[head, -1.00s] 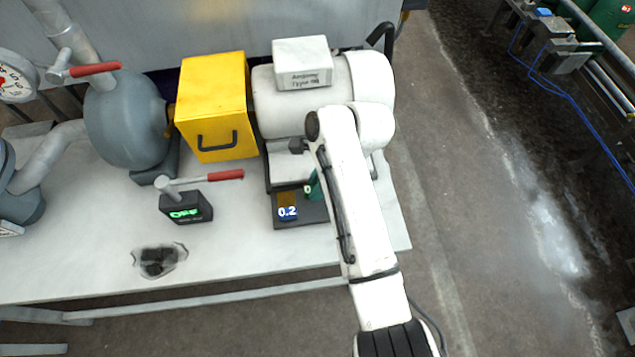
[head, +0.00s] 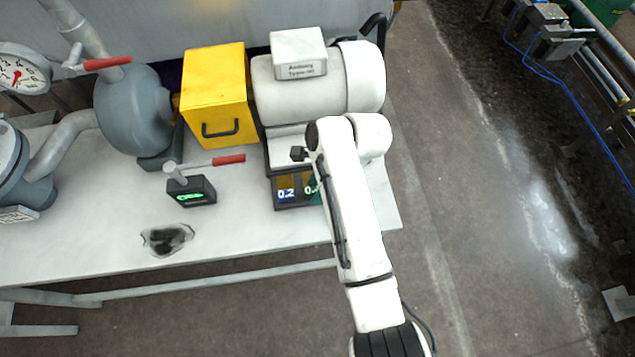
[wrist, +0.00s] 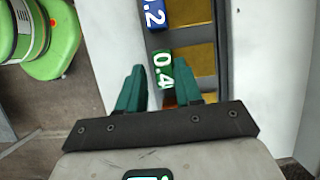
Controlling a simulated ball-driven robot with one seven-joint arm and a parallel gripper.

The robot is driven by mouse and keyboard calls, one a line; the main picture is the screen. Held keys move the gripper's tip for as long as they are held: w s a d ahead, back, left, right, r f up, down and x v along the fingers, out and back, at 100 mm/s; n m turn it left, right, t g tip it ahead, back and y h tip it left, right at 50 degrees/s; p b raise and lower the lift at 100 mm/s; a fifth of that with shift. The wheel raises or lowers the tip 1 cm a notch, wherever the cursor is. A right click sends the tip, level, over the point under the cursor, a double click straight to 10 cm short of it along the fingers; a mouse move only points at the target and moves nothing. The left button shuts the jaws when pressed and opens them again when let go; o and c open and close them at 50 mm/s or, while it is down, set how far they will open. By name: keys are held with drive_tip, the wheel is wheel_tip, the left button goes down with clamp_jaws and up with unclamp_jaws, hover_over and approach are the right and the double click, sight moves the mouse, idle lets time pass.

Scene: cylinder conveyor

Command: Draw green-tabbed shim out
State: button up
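The green-tabbed shim, marked 0.4 (wrist: 162,69), shows in the wrist view at the tray's near-left edge. The blue-tabbed shim, marked 0.2 (wrist: 154,14), sits beside it. In the head view the blue tab (head: 286,195) is clear, while the green tab (head: 308,189) is partly covered by my arm. My gripper (wrist: 160,72) has two green fingers, spread apart. In the wrist view the green tab lies between their tips, closer to the right one. I cannot tell whether either finger touches it. My arm hides most of the gripper in the head view.
The dark shim tray (head: 294,206) lies before the white motor (head: 300,91). Left are a yellow box (head: 213,97), a grey pump (head: 130,112) and a black switch box (head: 191,191) with a red-handled lever.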

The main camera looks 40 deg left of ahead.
idle(0.4)
drive_tip(key=shift+w+r, duration=0.15)
drive_tip(key=shift+r, duration=0.15)
drive_tip(key=v, duration=1)
drive_tip(key=shift+n+t, duration=0.8)
drive_tip(key=shift+n, duration=0.1)
drive_tip(key=d+f, duration=0.2)
drive_tip(key=d, duration=0.2)
drive_tip(key=d+f, duration=0.2)
drive_tip(key=d, duration=0.3)
drive_tip(key=d+f, duration=0.2)
drive_tip(key=d, duration=0.2)
drive_tip(key=shift+s+d+f, duration=0.25)
drive_tip(key=shift+s+f, duration=0.05)
drive_tip(key=shift+f, duration=0.05)
drive_tip(key=s+d+f+n+t, duration=0.1)
drive_tip(key=s+d, duration=0.2)
drive_tip(key=d, duration=0.5)
drive_tip(key=s+d+f+n+t+h, duration=0.1)
drive_tip(key=s+d+f, duration=0.1)
drive_tip(key=s+d, duration=0.35)
drive_tip(key=s+d+f+n+t, duration=0.1)
drive_tip(key=d, duration=0.8)
drive_tip(key=s+d+r+n+h, duration=0.2)
drive_tip(key=s+d, duration=0.7)
drive_tip(key=d, duration=0.1)
drive_tip(key=shift+s+n, duration=0.3)
drive_tip(key=shift+s, duration=0.1)
